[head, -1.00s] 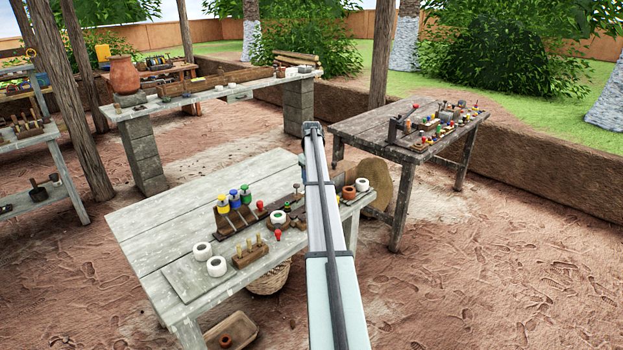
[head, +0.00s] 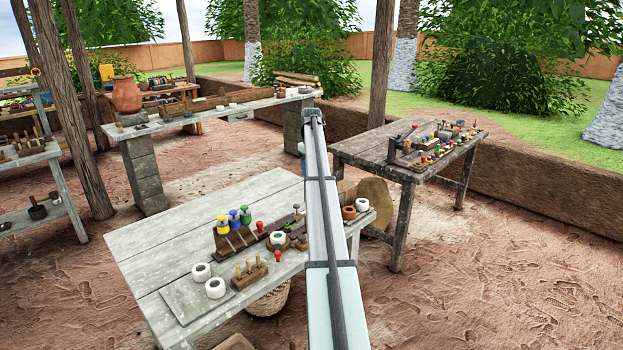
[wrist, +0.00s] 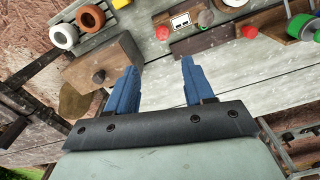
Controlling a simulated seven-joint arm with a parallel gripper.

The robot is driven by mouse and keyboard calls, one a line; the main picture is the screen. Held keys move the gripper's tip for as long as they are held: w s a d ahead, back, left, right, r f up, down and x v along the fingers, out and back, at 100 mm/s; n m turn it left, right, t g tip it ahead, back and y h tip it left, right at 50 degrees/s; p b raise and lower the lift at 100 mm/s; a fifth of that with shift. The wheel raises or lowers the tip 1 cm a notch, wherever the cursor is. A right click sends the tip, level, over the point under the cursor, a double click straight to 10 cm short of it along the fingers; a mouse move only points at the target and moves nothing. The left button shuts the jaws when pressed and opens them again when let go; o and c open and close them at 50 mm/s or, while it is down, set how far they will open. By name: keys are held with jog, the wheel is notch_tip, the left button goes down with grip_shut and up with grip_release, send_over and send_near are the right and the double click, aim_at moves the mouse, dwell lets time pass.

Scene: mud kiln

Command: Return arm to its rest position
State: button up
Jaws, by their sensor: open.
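My gripper (wrist: 157,88) shows in the wrist view with its two blue fingers apart and nothing between them. Behind the fingers is the pale wooden table (wrist: 220,100). A brown wooden block with a round knob (wrist: 105,70) lies just beyond the left finger. In the head view my arm rises through the middle of the picture, and the gripper's fingers are hidden there. The near table (head: 150,240) stands left of and behind the arm.
The near table bears white rings (head: 215,288), a peg block (head: 249,272) and a rack with coloured tools (head: 233,222). A darker table (head: 375,145) with small items stands right. A long bench (head: 190,115) stands behind. Open dirt ground (head: 480,270) lies right.

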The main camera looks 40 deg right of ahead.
jog(key=shift+r, duration=0.45)
dwell(0.3)
